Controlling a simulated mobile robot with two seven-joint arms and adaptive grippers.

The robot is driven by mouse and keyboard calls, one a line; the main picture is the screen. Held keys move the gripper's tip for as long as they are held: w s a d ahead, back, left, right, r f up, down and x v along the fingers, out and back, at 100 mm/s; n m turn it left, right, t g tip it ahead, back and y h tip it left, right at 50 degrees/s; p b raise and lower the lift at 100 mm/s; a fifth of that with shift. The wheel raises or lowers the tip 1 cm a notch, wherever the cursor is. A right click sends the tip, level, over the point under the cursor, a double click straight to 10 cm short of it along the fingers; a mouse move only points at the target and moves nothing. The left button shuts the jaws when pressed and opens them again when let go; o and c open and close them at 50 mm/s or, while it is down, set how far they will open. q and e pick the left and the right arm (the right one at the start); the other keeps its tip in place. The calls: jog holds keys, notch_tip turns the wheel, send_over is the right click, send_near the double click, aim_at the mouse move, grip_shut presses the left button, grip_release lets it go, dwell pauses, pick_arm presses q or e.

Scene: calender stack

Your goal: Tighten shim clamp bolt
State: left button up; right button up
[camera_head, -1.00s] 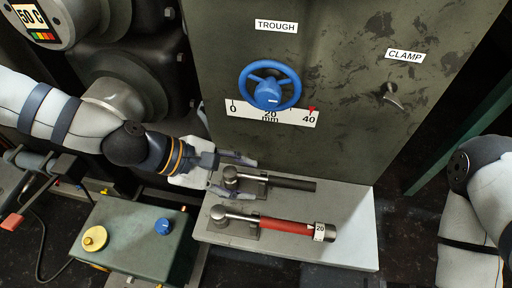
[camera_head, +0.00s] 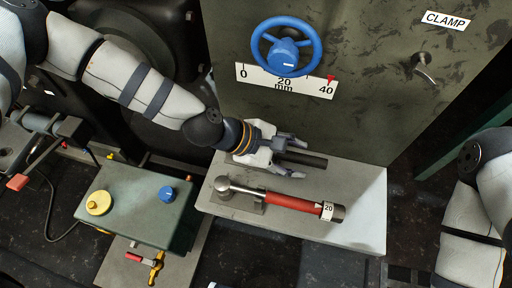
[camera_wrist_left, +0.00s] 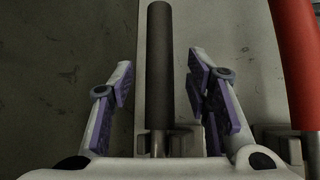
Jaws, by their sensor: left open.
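The clamp fitting (camera_head: 425,67), a small metal piece, sits on the grey panel under the CLAMP label (camera_head: 445,20). A dark-handled tool (camera_head: 317,162) and a red-handled wrench (camera_head: 290,201) marked 20 lie side by side on the pale shelf (camera_head: 365,215). My left gripper (camera_head: 303,160) is open over the dark-handled tool, whose head it hides in the head view. In the left wrist view, the dark handle (camera_wrist_left: 159,60) runs between the spread fingers, with gaps on both sides. The red handle (camera_wrist_left: 296,60) is outside the right finger. My right gripper is out of view.
A blue handwheel (camera_head: 286,47) stands out above a millimetre scale (camera_head: 262,79) behind the shelf. A green box (camera_head: 140,205) with yellow and blue knobs stands left of the shelf. The shelf's right end is bare. My right arm is at the right edge.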

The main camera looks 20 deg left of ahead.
pick_arm(q)
grip_shut()
jog(key=shift+r, duration=0.15)
